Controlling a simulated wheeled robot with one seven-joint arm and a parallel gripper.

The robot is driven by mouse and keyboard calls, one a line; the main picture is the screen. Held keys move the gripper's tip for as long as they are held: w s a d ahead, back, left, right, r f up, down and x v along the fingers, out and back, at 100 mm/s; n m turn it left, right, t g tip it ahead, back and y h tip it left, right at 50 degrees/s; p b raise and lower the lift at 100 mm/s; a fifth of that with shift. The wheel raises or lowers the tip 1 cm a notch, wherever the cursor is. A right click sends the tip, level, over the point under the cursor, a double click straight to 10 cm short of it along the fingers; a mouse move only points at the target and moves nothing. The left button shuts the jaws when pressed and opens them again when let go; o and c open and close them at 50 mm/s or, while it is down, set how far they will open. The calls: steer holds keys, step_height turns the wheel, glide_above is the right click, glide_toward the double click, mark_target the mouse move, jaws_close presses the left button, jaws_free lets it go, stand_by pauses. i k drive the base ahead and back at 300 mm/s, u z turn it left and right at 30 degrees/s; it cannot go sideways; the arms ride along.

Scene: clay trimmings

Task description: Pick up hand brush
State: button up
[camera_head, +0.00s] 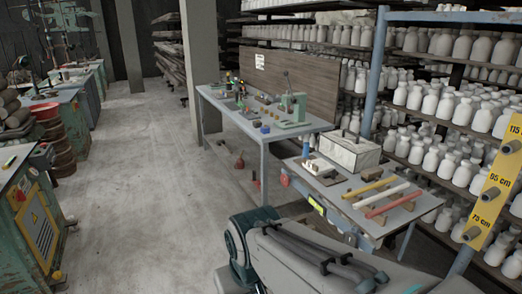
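I cannot make out a hand brush with certainty. A small pale piece with a darker part (316,167) lies at the left end of the near grey table (345,207), too small to identify. My arm crosses the bottom of the head view, in front of the near table. My gripper is not in view.
The near table bears a white box (347,152) and yellow, white and red rods (393,203) on supports. A longer bench (262,128) behind it holds a green press (292,108) and small items. Bottle shelves (440,103) line the right. The concrete floor (140,190) is open at left.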

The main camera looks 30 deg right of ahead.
mark_target(370, 174)
steer(key=z, duration=0.1)
steer(key=i, duration=1.55)
steer(key=z, duration=1.2)
steer(key=i, duration=1.1)
steer(key=z, duration=1.15)
steer(key=i, duration=0.25)
